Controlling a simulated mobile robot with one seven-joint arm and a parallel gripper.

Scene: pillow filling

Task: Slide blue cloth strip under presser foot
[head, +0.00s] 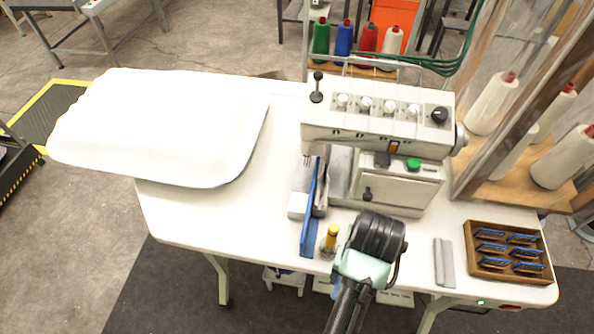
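The blue cloth strip (307,222) lies long and narrow at the left side of the white sewing machine (378,115), running from the presser foot area toward the table's front edge. Its far end is beside the grey metal plate near the foot; I cannot tell whether it is under the foot. The presser foot itself is too small to make out. The black end of my arm (378,237) is in front of the machine, right of the strip and apart from it in the picture. My gripper's fingers are hidden, so I cannot see whether they hold anything.
A white pillow (165,125) covers the table's left end. A small yellow-topped object (330,237) stands between strip and arm. A grey metal piece (444,262) and a wooden tray (508,282) with blue-marked parts lie at right. Spools (343,40) stand behind the machine.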

